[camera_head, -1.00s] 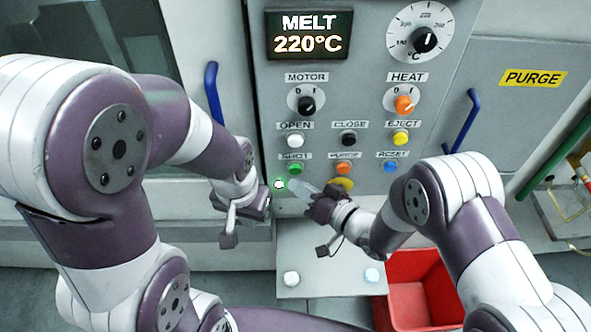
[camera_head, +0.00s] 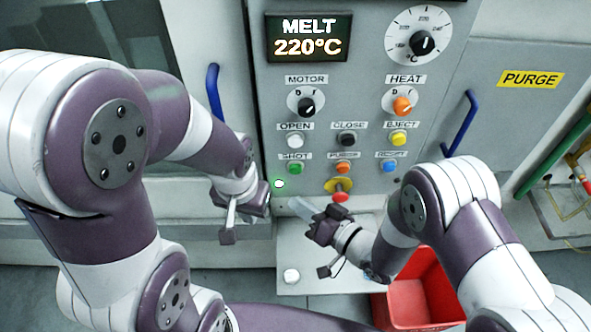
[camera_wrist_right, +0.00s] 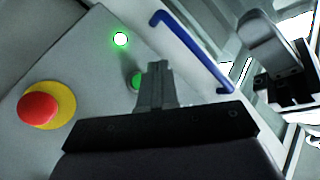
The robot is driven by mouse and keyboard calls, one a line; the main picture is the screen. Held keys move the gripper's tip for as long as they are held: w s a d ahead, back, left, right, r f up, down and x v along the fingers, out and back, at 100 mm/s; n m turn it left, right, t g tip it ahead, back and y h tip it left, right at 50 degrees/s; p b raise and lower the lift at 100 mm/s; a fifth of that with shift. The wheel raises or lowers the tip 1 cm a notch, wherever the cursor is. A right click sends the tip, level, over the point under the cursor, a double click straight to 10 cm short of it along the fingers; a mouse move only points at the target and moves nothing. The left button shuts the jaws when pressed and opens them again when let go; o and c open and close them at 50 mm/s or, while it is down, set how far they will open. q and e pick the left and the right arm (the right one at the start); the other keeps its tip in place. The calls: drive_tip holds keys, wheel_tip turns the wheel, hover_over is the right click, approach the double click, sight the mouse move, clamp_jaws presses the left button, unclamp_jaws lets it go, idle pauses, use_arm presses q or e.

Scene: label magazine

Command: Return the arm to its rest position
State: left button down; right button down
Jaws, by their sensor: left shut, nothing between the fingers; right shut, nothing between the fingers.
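My right gripper (camera_head: 303,207) is in front of the lower part of the control panel (camera_head: 370,120), just below the green lamp and left of the emergency stop. It is shut and empty, and its closed fingers (camera_wrist_right: 157,85) also show in the right wrist view, over part of a green button (camera_wrist_right: 135,80). My left gripper (camera_head: 266,203) is beside the panel's lower left edge, with its fingertips mostly hidden. My left gripper also shows at the right of the right wrist view.
A red and yellow emergency stop (camera_head: 340,193) protrudes from the panel; the lit green lamp (camera_head: 279,183) is nearby. A small shelf (camera_head: 330,270) juts out below, with a red bin (camera_head: 424,292) beside it. Blue handles (camera_head: 214,92) stick out at both sides.

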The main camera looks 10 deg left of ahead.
idle(0.3)
drive_tip(key=d+f+n+g+h, duration=0.1)
drive_tip(key=d+f+g+h, duration=0.2)
drive_tip(key=d+f+h, duration=0.7)
drive_tip(key=s+d+r+m+g+h, duration=0.1)
drive_tip(key=s+d+r+m+h, duration=0.1)
drive_tip(key=d+r, duration=0.5)
drive_tip(key=s+d+r+m+g+h+b, duration=0.1)
drive_tip(key=s+d+r+m+g+h, duration=0.1)
drive_tip(key=d+r, duration=0.4)
drive_tip(key=s+d+m, duration=0.1)
drive_tip(key=s+d, duration=0.1)
drive_tip(key=d, duration=0.2)
drive_tip(key=shift+s+d+r+m+g, duration=0.3)
drive_tip(key=shift+s+d+r, duration=0.05)
drive_tip(key=shift+s, duration=0.15)
